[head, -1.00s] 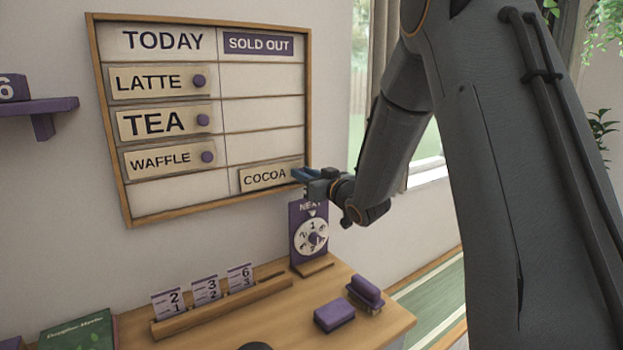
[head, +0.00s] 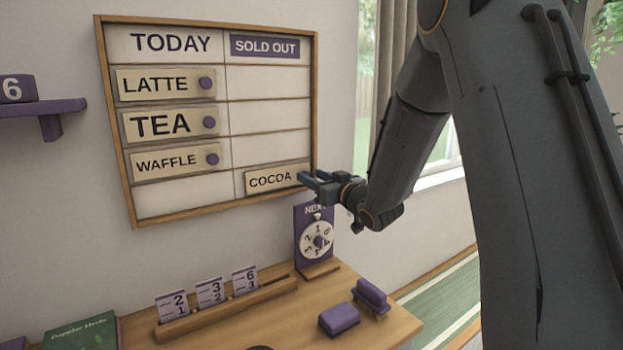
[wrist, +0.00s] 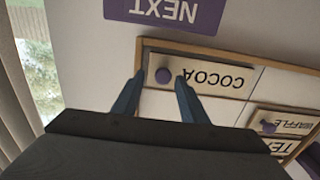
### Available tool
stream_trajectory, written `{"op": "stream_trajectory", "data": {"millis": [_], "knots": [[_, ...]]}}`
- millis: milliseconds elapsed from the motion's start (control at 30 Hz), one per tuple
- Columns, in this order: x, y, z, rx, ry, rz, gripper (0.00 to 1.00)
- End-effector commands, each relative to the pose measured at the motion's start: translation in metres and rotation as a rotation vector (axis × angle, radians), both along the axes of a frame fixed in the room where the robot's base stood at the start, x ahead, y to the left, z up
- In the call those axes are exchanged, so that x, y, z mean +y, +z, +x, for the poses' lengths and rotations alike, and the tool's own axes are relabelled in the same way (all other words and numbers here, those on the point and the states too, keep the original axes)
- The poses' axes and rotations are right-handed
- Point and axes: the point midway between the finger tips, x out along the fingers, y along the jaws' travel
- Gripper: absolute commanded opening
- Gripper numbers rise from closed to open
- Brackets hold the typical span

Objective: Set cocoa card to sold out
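The cocoa card (head: 270,181) sits in the bottom row of the board, in the right column under the purple "SOLD OUT" header (head: 264,47). It lies flat against the board. My gripper (head: 310,178) is at the card's right end, in front of the board's right edge. In the wrist view the card (wrist: 212,78) appears upside down, with its purple knob (wrist: 163,75) between and just beyond the two blue fingertips (wrist: 160,77). The fingers are open, with gaps on both sides of the knob. The knob is hidden in the head view.
The latte (head: 160,85), tea (head: 158,124) and waffle (head: 165,162) cards are in the TODAY column (head: 165,203), whose bottom slot is empty. The purple NEXT dial (head: 317,238) stands below my gripper. A counter (head: 250,318) holds number cards and purple blocks.

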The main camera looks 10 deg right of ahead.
Motion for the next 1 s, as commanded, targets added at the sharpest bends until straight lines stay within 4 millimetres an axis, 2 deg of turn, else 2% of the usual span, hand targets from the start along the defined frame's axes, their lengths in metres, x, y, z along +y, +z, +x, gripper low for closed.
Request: {"op": "stream_trajectory", "data": {"millis": [200,400,833,933,1000], "knots": [[-0.016,-0.002,-0.034,0.0,-0.004,0.0,0.39],[-0.025,-0.001,-0.054,0.0,-0.004,0.0,0.39],[-0.027,-0.002,-0.059,0.006,-0.006,-0.001,0.39],[-0.029,-0.01,-0.06,0.043,-0.033,-0.019,0.39],[-0.033,-0.022,-0.063,0.098,-0.069,-0.043,0.39]]}}
